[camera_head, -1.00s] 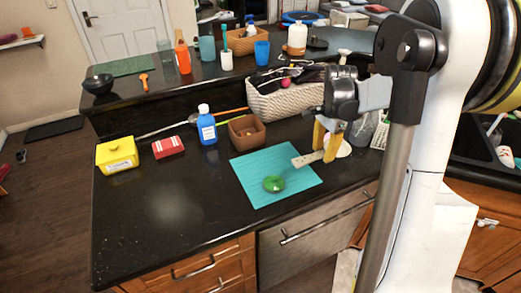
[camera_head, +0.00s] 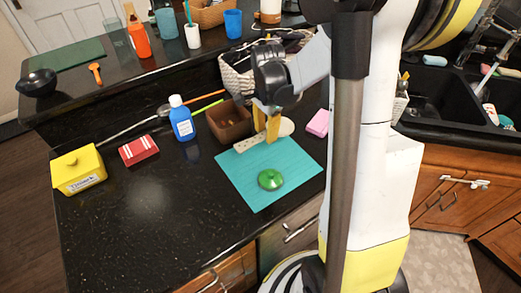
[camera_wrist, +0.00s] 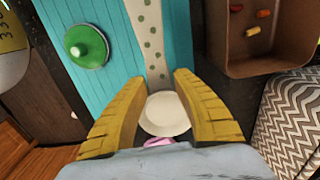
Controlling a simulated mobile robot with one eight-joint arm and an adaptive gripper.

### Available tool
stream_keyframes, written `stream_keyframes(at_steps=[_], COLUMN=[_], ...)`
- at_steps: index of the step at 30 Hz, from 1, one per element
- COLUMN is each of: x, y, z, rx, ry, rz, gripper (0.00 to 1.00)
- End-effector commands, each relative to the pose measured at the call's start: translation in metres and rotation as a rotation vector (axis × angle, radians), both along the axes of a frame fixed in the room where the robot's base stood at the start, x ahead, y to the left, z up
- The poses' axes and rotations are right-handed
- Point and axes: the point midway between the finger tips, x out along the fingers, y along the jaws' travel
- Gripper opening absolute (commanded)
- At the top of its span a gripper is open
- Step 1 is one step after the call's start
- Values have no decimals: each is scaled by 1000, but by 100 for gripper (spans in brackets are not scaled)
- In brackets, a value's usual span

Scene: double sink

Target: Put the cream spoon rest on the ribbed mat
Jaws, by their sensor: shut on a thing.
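The cream spoon rest (camera_head: 286,127) has a round bowl and a dotted handle. It is between the yellow fingers of my gripper (camera_head: 266,130), which is shut on it. The handle points left across the far edge of the teal ribbed mat (camera_head: 238,184); I cannot tell whether it touches the mat. In the wrist view, the spoon rest's bowl (camera_wrist: 165,115) lies between my gripper's fingers (camera_wrist: 157,80), and its handle runs over the mat (camera_wrist: 118,18). A green lid (camera_head: 270,179) lies on the mat.
A brown box (camera_head: 229,121) stands close behind the handle, with a woven basket (camera_head: 237,80) behind. A pink sponge (camera_head: 318,122) is to the right. A blue bottle (camera_head: 181,119), red box (camera_head: 138,150) and yellow box (camera_head: 78,170) stand left. The front-left counter is clear.

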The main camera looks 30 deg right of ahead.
Motion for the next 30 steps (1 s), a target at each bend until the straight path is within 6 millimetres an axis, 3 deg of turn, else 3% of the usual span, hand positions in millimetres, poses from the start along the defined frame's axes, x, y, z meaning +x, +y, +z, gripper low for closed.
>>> stream_keyframes(at_steps=[4, 8, 15, 26, 27, 28, 30], x=[-2, -3, -2, -3, -3, -3, -3], y=[18, 21, 21, 21, 21, 21, 21], z=[-12, -17, -52, -56, -56, -55, -55], rx=[0, 0, 0, 0, 0, 0, 0], ry=[0, 0, 0, 0, 0, 0, 0], rz=[2, 0, -1, 0, 0, 0, 0], gripper=[0, 0, 0, 0, 43, 52, 53])
